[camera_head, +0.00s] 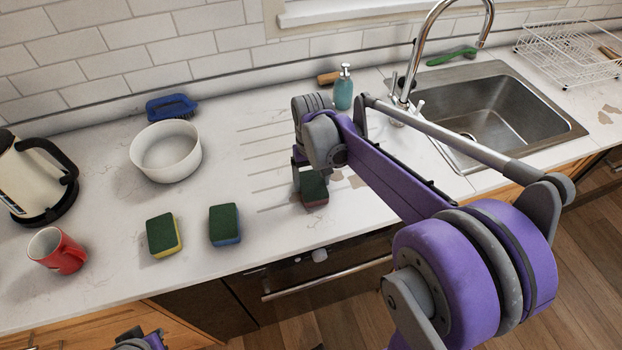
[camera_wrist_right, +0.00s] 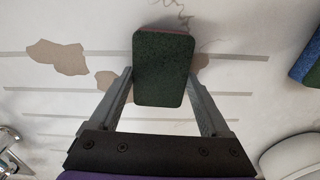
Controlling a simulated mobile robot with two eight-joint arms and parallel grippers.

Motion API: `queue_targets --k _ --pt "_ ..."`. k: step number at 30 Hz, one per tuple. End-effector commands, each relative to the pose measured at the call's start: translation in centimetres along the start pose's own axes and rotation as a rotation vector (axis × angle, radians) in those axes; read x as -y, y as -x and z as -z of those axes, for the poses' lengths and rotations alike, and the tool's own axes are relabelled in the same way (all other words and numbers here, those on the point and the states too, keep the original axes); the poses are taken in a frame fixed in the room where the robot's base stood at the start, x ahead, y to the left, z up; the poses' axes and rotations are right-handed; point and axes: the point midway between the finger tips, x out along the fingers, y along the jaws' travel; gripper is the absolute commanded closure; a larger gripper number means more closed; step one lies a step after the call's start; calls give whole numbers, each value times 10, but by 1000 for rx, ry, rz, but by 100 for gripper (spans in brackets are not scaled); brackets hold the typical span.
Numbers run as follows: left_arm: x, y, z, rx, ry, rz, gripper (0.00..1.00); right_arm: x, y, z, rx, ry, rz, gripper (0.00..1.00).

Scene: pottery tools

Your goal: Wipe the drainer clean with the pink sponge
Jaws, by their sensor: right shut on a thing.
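The pink sponge, with a dark green pad on top and a reddish-pink side, (camera_head: 314,189) is between the fingers of my right gripper (camera_head: 311,176), which is shut on it. In the right wrist view the green face of the sponge (camera_wrist_right: 164,68) sits between the two grey fingertips (camera_wrist_right: 161,75). The drainer is a grooved part of the white counter (camera_head: 262,165). Brown stains (camera_head: 356,181) lie on it, right of the sponge. The right wrist view shows a large stain (camera_wrist_right: 57,57) and smaller ones by the fingers. Whether the sponge touches the counter is unclear. My left gripper is out of view.
A yellow-green sponge (camera_head: 164,235) and a blue-green sponge (camera_head: 225,225) lie left of the drainer. A white bowl (camera_head: 166,152), red mug (camera_head: 58,251) and kettle (camera_head: 35,178) stand further left. A soap bottle (camera_head: 343,88), tap (camera_head: 408,75) and sink (camera_head: 500,110) are behind and right.

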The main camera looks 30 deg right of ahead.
Motion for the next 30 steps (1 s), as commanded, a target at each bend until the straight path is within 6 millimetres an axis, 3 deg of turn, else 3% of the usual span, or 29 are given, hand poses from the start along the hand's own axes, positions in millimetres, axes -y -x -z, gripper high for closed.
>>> queue_targets --k 5,22,30 --pt "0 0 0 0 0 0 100 3 0 0 0 2 1 39" --pt "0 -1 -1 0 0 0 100 54 0 -3 0 3 2 39" --pt "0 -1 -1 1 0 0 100 62 0 -4 0 1 1 39"
